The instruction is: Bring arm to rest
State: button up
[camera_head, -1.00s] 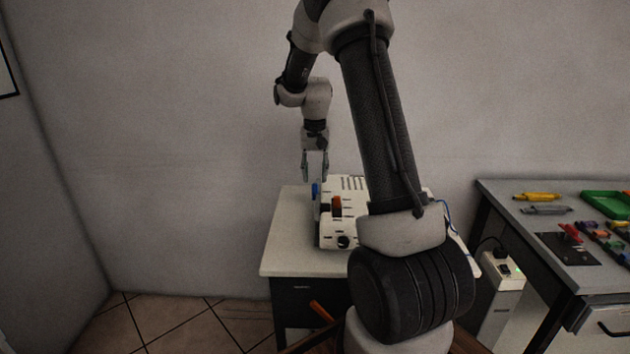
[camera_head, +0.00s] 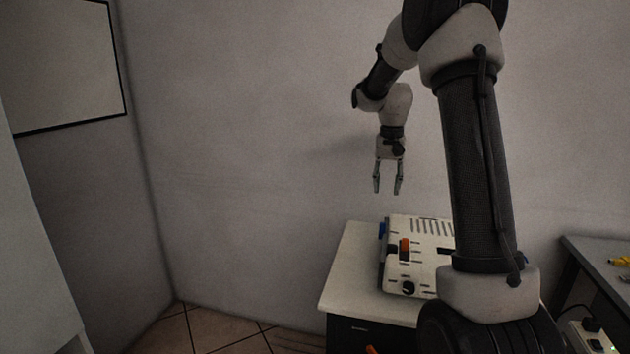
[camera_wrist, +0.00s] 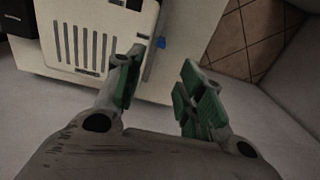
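My gripper (camera_head: 387,180) hangs fingers-down in front of the wall, above the left part of the white cabinet top. Its two fingers are spread apart with nothing between them. In the wrist view my gripper (camera_wrist: 158,92) also shows open, with green pads on the fingers. My arm is bent, its forearm hanging down from the raised elbow at the top of the head view. The white device (camera_head: 423,256) lies below my gripper, clear of it.
A grey workbench (camera_head: 606,262) stands at the right. Tiled floor (camera_head: 225,330) is free at the left.

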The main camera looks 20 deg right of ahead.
jog(key=s+a+r+n+t, duration=0.1)
jog(key=s+a+r+n, duration=0.1)
jog(key=s, duration=0.8)
jog(key=s+a+r+n+t, duration=0.2)
jog(key=s+a, duration=0.3)
jog(key=s, duration=0.5)
jog(key=s+a+r+n+t, duration=0.1)
jog(key=s+a+r+n, duration=0.1)
jog(key=s, duration=0.9)
jog(key=shift+a+r+n, duration=0.4)
jog(key=shift+a+r, duration=0.25)
jog(key=shift+a, duration=0.4)
